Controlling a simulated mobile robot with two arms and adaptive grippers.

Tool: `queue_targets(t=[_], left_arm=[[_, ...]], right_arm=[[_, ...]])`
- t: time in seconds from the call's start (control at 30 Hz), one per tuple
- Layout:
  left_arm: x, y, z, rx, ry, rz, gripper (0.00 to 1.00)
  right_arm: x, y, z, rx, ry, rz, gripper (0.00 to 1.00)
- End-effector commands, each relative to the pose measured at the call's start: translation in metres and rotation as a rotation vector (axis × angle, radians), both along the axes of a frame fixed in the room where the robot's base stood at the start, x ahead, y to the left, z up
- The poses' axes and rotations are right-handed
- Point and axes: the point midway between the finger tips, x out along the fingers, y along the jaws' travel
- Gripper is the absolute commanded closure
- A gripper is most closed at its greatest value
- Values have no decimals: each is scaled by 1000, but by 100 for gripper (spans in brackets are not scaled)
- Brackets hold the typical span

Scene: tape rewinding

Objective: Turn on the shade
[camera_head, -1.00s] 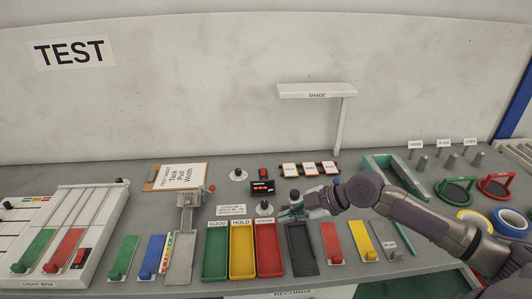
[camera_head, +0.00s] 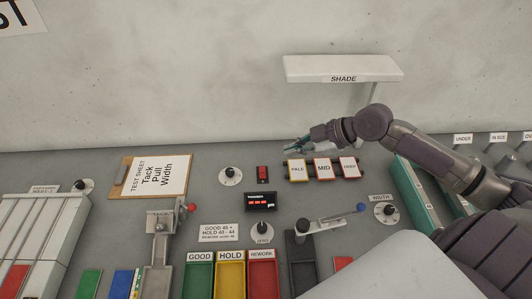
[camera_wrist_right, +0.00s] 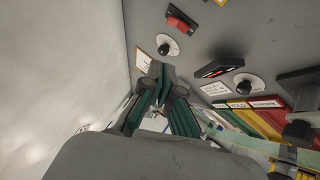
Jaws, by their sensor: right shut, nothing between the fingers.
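The white shade (camera_head: 342,67), labelled SHADE, stands on a post at the back of the bench, against the wall. A small red rocker switch (camera_head: 262,174) sits on the bench and also shows in the wrist view (camera_wrist_right: 182,20). A black knob (camera_head: 230,175) on a white dial is left of it. My right gripper (camera_head: 294,146) is shut and empty, below the shade's left end and just behind the PALE tile. Its teal fingers also show in the wrist view (camera_wrist_right: 158,78). My forearm hides part of the shade's post. My left gripper is out of view.
PALE (camera_head: 297,171), MID and a third tile lie in a row near the gripper. In front are a red-digit display (camera_head: 260,202), a crank arm (camera_head: 330,223) and coloured trays (camera_head: 230,257). A clipboard (camera_head: 150,176) is at left. The wall bounds the back.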

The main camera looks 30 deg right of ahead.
Motion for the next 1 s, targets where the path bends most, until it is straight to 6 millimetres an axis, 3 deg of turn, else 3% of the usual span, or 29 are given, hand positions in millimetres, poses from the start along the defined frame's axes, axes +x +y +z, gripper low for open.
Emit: queue_targets(t=[0.43, 0.87, 1.0], left_arm=[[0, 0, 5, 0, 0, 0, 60], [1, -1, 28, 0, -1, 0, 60], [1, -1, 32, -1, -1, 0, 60]], right_arm=[[10, 8, -8, 5, -2, -3, 100], [60, 55, -64, 4, 0, -1, 100], [66, 48, -86, 2, 4, -3, 100]])
